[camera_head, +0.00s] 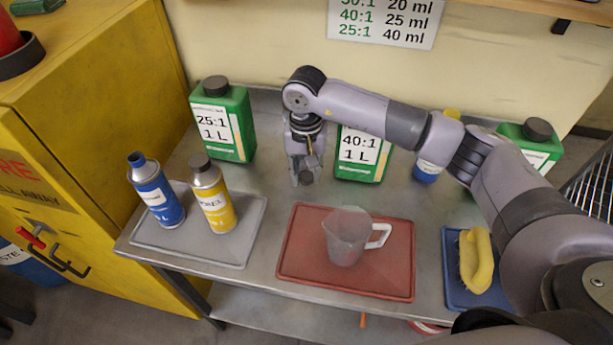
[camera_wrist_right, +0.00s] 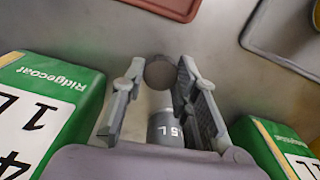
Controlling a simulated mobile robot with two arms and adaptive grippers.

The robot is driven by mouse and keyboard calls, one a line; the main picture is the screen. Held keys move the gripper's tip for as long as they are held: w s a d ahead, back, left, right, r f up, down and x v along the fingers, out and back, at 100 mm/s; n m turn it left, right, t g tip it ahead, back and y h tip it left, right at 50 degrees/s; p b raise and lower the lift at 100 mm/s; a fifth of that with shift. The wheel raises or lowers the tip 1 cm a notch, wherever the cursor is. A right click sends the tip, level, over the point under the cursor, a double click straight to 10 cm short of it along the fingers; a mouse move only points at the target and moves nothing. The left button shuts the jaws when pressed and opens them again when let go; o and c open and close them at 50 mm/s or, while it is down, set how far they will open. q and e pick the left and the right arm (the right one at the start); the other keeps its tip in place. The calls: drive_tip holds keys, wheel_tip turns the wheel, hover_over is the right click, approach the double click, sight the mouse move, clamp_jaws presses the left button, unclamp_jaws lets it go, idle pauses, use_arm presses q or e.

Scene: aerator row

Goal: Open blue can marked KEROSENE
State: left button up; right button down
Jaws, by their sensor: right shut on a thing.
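A blue can (camera_head: 157,193) with a silver shoulder and blue-dark top stands upright on the grey tray's left. Its label is too small to read. A yellow can (camera_head: 211,197) with a dark cap stands beside it. Another blue can (camera_head: 428,168) with a yellow cap stands at the back right, partly behind my arm. My right gripper (camera_head: 306,172) is over the back of the table, apart from the tray cans. In the wrist view its fingers are shut on a dark round cap (camera_wrist_right: 158,72). My left gripper is not in view.
Green containers stand along the back, at left (camera_head: 228,130), centre (camera_head: 361,160) and right (camera_head: 535,150). A clear jug (camera_head: 347,240) stands on a red tray (camera_head: 300,265). A yellow brush (camera_head: 476,260) lies on a blue tray (camera_head: 452,272). A yellow cabinet (camera_head: 110,110) borders the left.

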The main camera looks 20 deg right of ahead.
sight(306, 175)
wheel_tip(306, 175, down, 2)
drive_tip(key=shift+f, duration=0.55)
drive_tip(key=c, duration=1.2)
unclamp_jaws()
drive_tip(key=shift+c, duration=0.2)
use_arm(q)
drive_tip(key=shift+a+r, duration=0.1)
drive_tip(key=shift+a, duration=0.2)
